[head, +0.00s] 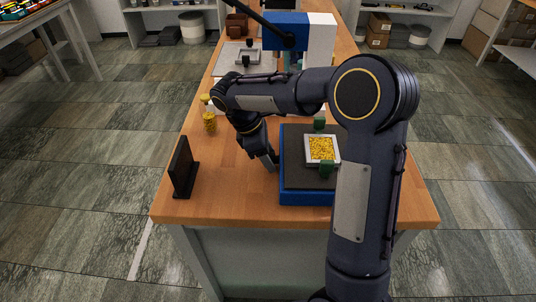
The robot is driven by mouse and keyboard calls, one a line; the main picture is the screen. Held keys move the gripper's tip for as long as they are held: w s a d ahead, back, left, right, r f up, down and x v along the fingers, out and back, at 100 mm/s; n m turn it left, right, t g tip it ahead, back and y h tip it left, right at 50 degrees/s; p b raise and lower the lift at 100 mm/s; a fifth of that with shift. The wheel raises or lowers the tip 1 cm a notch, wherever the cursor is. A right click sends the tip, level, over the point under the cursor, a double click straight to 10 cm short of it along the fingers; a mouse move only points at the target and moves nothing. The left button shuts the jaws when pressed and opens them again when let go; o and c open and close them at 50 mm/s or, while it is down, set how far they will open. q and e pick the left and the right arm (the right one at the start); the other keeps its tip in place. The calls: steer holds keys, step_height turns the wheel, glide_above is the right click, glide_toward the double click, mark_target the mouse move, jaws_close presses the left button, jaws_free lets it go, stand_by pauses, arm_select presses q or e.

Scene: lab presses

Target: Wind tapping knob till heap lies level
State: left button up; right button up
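A low blue device (300,198) with a dark grey top sits on the wooden table. On it is a white square tray (308,161) filled with yellow grains (321,149); whether the heap is level is too small to tell. One green knob (327,169) is at the tray's near edge and another green knob (319,121) is behind the tray, partly hidden by my arm. My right gripper (270,163) points down just left of the blue device, apart from both knobs. Its finger gap cannot be made out. My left gripper is out of view.
A black upright plate (183,168) stands at the table's left edge. Small yellow-filled jars (209,122) stand behind my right gripper. A blue and white press (287,32) with a black lever stands farther back.

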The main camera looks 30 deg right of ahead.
steer(key=c, duration=0.7)
steer(key=shift+s+a+f+t+h+b, duration=0.15)
steer(key=shift+t+h+b, duration=0.1)
steer(key=shift+t+b, duration=0.25)
steer(key=shift+d+f+t+h+b, duration=0.1)
steer(key=shift+t+h+b, duration=0.15)
steer(key=shift+t+b, duration=0.2)
steer(key=shift+a+r+m+t+h+b, duration=0.1)
steer(key=shift+r+m+t+h+b, duration=0.05)
steer(key=shift+m+t+h+b, duration=0.2)
steer(key=o, duration=1)
steer(key=p+v, duration=0.1)
steer(key=v, duration=0.7)
